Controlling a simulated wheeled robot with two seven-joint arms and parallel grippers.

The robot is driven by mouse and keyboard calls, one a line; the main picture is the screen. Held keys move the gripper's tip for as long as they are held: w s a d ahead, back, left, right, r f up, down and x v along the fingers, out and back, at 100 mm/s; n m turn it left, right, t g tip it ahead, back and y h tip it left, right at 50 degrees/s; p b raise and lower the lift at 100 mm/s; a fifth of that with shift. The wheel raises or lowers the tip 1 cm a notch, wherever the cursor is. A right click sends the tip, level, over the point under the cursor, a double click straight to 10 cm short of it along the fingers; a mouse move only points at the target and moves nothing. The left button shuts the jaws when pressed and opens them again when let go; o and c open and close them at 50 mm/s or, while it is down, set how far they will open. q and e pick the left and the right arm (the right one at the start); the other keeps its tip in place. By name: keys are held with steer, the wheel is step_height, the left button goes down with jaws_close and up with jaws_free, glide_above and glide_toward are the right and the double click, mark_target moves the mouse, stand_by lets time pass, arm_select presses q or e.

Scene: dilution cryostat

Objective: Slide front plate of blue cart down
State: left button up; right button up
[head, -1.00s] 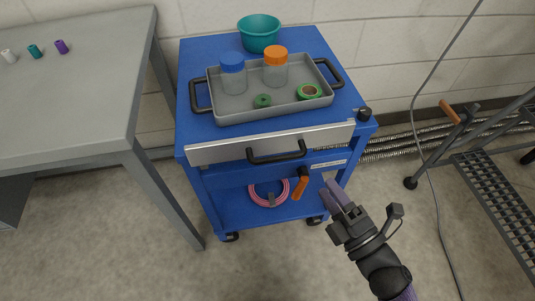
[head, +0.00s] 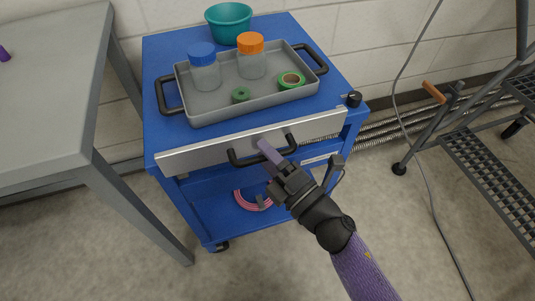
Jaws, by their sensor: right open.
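The blue cart (head: 165,130) stands in the middle of the head view. Its front plate (head: 205,154) is a pale metal strip along the top front edge, with a black bar handle (head: 246,158) on it. My right gripper (head: 266,150) is open, with its purple fingertips at the right half of the handle. I cannot tell whether the fingers touch the handle or stand around it. The gripper hides part of the cart's lower front. My left gripper is not in view.
A grey tray (head: 212,105) on the cart top holds two jars and two rolls, with a teal bowl (head: 228,22) behind it. A grey table (head: 50,90) stands close on the left. A dark stepped frame (head: 480,165) stands on the right. A pink coil (head: 252,203) lies on the lower shelf.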

jaws_close()
stand_by(0.9)
stand_by(0.4)
steer(key=shift+f, duration=0.1)
